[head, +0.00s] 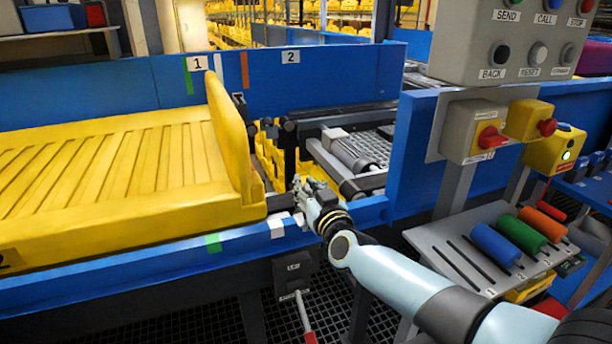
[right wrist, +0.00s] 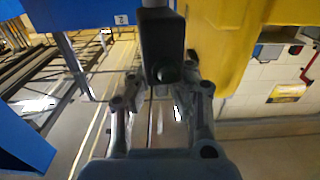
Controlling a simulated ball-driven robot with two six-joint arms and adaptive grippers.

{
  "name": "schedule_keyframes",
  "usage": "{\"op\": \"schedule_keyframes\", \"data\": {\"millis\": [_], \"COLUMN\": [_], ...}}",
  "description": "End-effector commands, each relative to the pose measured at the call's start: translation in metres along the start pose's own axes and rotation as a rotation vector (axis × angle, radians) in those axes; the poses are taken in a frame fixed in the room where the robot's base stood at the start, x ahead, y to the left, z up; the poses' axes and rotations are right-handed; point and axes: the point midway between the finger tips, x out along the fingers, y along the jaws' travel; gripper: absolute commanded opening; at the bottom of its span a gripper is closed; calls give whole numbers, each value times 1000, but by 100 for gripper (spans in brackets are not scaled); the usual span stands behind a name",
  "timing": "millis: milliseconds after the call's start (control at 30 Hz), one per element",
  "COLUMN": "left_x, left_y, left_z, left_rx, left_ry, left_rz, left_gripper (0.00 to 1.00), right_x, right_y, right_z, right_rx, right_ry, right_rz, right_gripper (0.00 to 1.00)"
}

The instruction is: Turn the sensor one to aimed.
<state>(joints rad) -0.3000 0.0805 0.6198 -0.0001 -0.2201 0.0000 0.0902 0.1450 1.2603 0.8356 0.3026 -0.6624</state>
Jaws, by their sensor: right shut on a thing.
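My right gripper (head: 303,190) is at the near blue rail, just right of the yellow tray's raised end. In the right wrist view its fingers (right wrist: 162,100) are closed around the lower end of a dark block with a round knob, which I take to be the sensor (right wrist: 160,48). In the head view the gripper hides what it holds. I cannot tell from the pictures whether it is aimed. A small dark fitting (head: 239,102) stands by the far rail near the label 1 (head: 198,63). My left gripper is not in view.
The yellow tray (head: 227,130) fills the left of the conveyor, close to my gripper. Rollers (head: 355,153) lie beyond the gap. A grey button panel (head: 520,40), a red rotary switch (head: 490,137) and a shelf of coloured cylinders (head: 497,243) stand at right. A red-handled lever (head: 306,320) hangs below.

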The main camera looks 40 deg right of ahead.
Motion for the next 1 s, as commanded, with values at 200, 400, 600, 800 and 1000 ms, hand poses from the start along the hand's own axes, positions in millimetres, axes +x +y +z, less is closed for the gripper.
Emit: {"op": "schedule_keyframes", "data": {"millis": [200,400,600,800,1000], "left_x": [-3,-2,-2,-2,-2], "left_y": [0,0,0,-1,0], "left_z": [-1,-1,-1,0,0], "left_rx": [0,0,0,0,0], "left_ry": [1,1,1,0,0], "left_rz": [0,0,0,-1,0], "left_gripper": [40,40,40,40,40], "right_x": [-1,-1,-1,-4,-36], "right_y": [1,1,0,0,0], "right_z": [1,1,1,2,3], "right_rx": [-5,-5,-3,-2,-2], "right_ry": [2,1,1,0,-1], "right_rz": [12,11,10,10,9], "right_gripper": [0,23,35,35,35]}}
